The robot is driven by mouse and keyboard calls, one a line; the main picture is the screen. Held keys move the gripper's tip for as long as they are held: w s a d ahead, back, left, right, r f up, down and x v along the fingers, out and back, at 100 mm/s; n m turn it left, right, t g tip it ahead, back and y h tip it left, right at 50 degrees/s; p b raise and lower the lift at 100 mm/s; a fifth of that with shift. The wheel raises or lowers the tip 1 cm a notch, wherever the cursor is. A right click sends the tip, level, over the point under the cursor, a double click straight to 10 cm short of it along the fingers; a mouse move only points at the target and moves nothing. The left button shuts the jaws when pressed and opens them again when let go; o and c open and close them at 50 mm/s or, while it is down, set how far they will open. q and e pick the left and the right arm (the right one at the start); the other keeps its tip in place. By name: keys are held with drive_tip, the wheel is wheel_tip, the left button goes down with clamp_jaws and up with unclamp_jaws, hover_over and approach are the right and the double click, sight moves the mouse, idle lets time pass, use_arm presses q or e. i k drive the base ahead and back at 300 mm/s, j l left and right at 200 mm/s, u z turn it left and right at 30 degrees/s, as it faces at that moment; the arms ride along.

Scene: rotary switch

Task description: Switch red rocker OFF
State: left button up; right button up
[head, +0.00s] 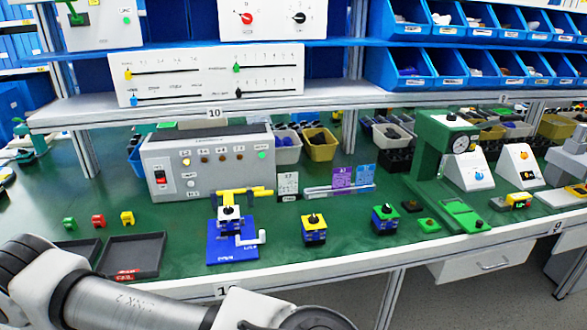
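The red rocker (160,177) sits on the left side of the front face of a grey control box (225,170) on the green bench. My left arm crosses the bottom left of the head view, in front of the bench. Neither gripper's fingers show.
A blue fixture with a yellow clamp (243,192) stands before the box's right side. Black trays (133,256) and small coloured blocks lie to the left. A shelf (330,101) with slider panels overhangs the box. The green surface just before the rocker is clear.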

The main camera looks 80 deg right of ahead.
sight(160, 177)
drive_tip(key=z, duration=2.15)
